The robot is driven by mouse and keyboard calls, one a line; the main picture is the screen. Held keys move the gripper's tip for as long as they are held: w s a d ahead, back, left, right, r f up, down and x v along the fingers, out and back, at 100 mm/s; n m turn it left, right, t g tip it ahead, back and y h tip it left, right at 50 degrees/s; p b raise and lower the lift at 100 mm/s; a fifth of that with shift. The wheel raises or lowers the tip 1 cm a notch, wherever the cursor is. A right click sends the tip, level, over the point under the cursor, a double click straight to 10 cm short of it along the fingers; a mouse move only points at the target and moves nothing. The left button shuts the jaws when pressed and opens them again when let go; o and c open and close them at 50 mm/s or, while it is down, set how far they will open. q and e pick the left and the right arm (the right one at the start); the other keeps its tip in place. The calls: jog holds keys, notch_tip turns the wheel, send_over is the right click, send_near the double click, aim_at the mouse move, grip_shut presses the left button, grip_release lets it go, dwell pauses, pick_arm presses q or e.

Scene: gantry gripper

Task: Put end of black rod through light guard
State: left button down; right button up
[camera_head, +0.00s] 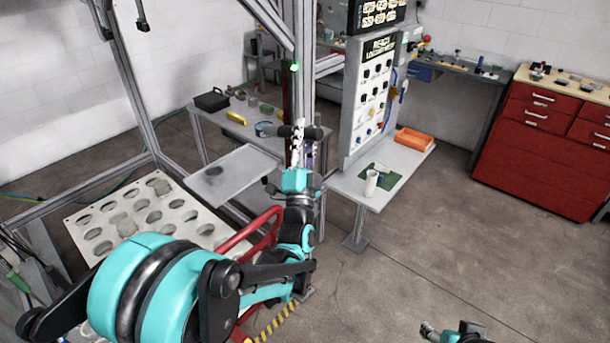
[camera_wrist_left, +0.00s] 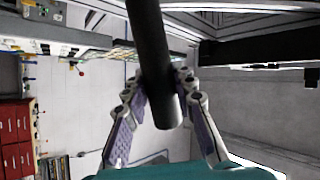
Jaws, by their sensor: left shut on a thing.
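My left gripper (camera_head: 298,145) is shut on a black rod (camera_head: 312,133) in front of the gantry post. The rod lies roughly level across the picture and sticks out on both sides of the fingers. A dark upright strip with a lit green lamp (camera_head: 294,68) on the post, just above the gripper, may be part of the light guard. I cannot tell whether the rod enters its gap. My right arm shows only in part at the bottom right edge.
A control panel (camera_head: 368,95) stands right of the post, with a shelf (camera_head: 350,192) bearing a white cup and orange tray (camera_head: 414,139). A grey plate (camera_head: 232,172) and a table of holes (camera_head: 85,215) lie left. Open floor (camera_head: 430,240) is at right.

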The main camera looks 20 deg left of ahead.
pick_arm(q)
notch_tip(320, 180, down, 4)
jog(key=shift+b, duration=1.2)
pick_arm(e)
notch_tip(320, 180, down, 4)
pick_arm(q)
jog(key=shift+a, duration=0.1)
pick_arm(e)
jog(key=shift+f, duration=0.1)
pick_arm(q)
jog(key=w+a, duration=0.3)
jog(key=a, duration=0.4)
jog(key=w+a+b, duration=0.1)
jog(key=w+a, duration=0.2)
jog(key=a, duration=0.4)
jog(key=shift+a, duration=0.3)
pick_arm(e)
jog(key=shift+f, duration=0.65)
pick_arm(q)
jog(key=shift+d, duration=0.1)
jog(key=s+d, duration=0.5)
jog(key=d, duration=0.7)
jog(key=shift+s+d+b, duration=0.15)
jog(key=shift+d+b, duration=0.15)
jog(key=shift+d, duration=0.1)
jog(key=shift+a, duration=0.1)
pick_arm(e)
jog(key=shift+w, duration=0.1)
